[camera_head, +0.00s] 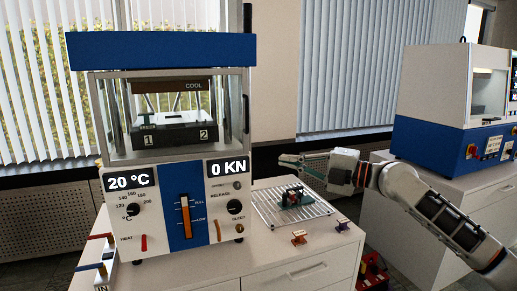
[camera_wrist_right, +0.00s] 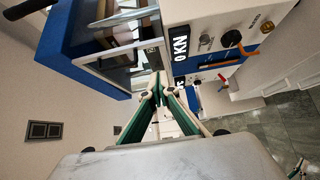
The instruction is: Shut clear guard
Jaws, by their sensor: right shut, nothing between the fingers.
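The press (camera_head: 160,50) with a blue top stands at the left in the head view. Its clear guard (camera_head: 232,128) is a see-through panel in a pale frame around the chamber. A dark upright handle (camera_head: 246,114) is at its right edge. The guard's clear panel also shows in the right wrist view (camera_wrist_right: 108,56). I cannot tell how far open it stands. My right gripper (camera_head: 283,160) is to the right of the press, apart from the handle, with its fingers pointing left. Its fingertips (camera_wrist_right: 157,86) meet, with nothing between them. My left gripper is out of view.
A wire rack (camera_head: 265,208) holding a small dark green part lies on the counter below my right gripper. Another blue-and-white machine (camera_head: 450,145) stands at the right. The space around the right gripper is free.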

